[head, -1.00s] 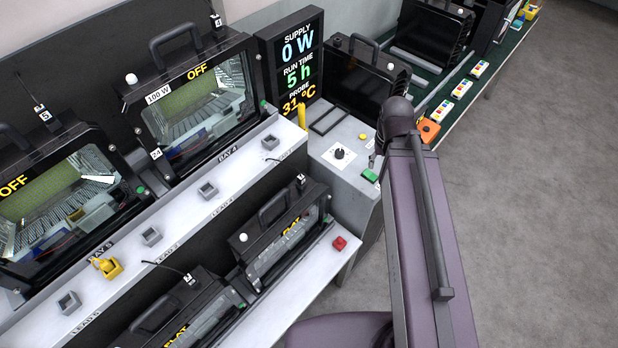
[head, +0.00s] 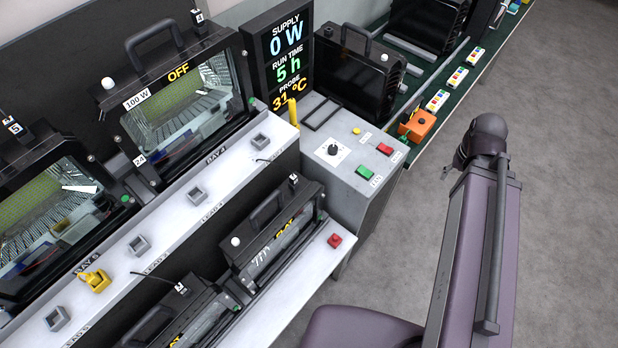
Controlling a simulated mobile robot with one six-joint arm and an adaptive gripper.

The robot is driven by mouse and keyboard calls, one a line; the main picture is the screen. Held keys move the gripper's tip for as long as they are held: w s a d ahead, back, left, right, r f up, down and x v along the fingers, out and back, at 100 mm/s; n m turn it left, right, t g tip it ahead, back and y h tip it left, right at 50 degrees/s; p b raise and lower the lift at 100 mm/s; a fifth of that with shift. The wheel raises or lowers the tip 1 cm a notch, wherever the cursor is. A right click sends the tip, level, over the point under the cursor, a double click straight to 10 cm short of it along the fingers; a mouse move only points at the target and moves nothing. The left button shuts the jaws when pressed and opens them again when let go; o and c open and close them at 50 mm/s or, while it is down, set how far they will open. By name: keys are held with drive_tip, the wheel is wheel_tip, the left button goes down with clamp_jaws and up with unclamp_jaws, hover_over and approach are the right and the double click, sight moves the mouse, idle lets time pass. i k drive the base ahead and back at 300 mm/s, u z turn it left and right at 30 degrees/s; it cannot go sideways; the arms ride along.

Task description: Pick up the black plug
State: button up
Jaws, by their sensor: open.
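No loose plug stands out clearly as the black plug. Small dark pieces with number tags show at the lower housings, one tagged 2 (head: 181,289) with a thin lead and one tagged 3 (head: 293,180). Another dark piece tagged 5 (head: 13,126) is at the left edge. They are too small to tell whether they are plugs. My gripper (head: 447,169) is mostly hidden behind my purple arm; only a small grey part shows, over the floor right of the grey console, apart from these pieces. I see nothing held there.
A yellow plug (head: 95,281) sits at a socket on the white ledge (head: 175,222), with several empty grey sockets along it. The grey console (head: 345,185) carries a knob, green and red buttons. An orange box (head: 417,125) lies on the green bench. Floor at right is clear.

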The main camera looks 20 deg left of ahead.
sight(292, 180)
drive_tip(key=z, duration=0.45)
drive_tip(key=k, duration=1)
drive_tip(key=u, duration=1.25)
drive_tip(key=i, duration=1)
drive_tip(key=u, duration=0.05)
